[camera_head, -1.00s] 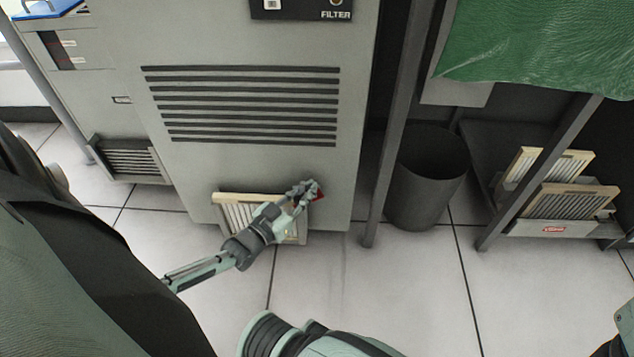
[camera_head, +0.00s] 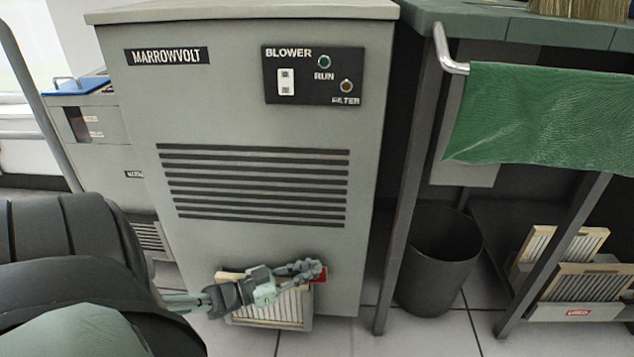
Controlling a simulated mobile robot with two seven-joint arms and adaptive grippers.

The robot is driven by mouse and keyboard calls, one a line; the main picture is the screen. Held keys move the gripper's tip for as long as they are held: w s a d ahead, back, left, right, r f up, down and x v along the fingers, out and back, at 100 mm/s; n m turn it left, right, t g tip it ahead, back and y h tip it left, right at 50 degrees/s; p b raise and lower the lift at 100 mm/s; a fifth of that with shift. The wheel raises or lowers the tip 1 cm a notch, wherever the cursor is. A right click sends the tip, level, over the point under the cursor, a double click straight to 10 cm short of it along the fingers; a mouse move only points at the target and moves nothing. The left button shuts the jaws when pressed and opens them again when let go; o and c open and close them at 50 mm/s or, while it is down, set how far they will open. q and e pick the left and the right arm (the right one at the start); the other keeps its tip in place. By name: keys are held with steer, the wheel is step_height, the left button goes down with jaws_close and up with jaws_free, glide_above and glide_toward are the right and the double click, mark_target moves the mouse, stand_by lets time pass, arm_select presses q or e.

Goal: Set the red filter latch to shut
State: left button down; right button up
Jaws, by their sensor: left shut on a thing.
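The red filter latch (camera_head: 319,274) is at the lower right of the grey blower cabinet (camera_head: 255,245), beside the upper right corner of the filter. The pleated filter (camera_head: 270,309) with a pale frame sits in the slot at the cabinet's bottom. My left gripper (camera_head: 313,268) reaches across the filter from the left. It is shut on the red latch, and its fingers hide the latch's left part. Whether the latch is turned is hard to tell. My right gripper is not in view.
The cabinet's panel (camera_head: 313,76) has a white switch, a green RUN lamp and an orange FILTER lamp. A dark bin (camera_head: 438,262) stands right of the cabinet. A rack marked USED (camera_head: 575,312) holds filters under the bench, where a green cloth (camera_head: 545,115) hangs.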

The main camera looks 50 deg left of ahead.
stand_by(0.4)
arm_select(q)
steer(key=c, duration=1.6)
jaws_free()
steer(key=shift+s+a, duration=0.1)
steer(key=shift+v, duration=3.9)
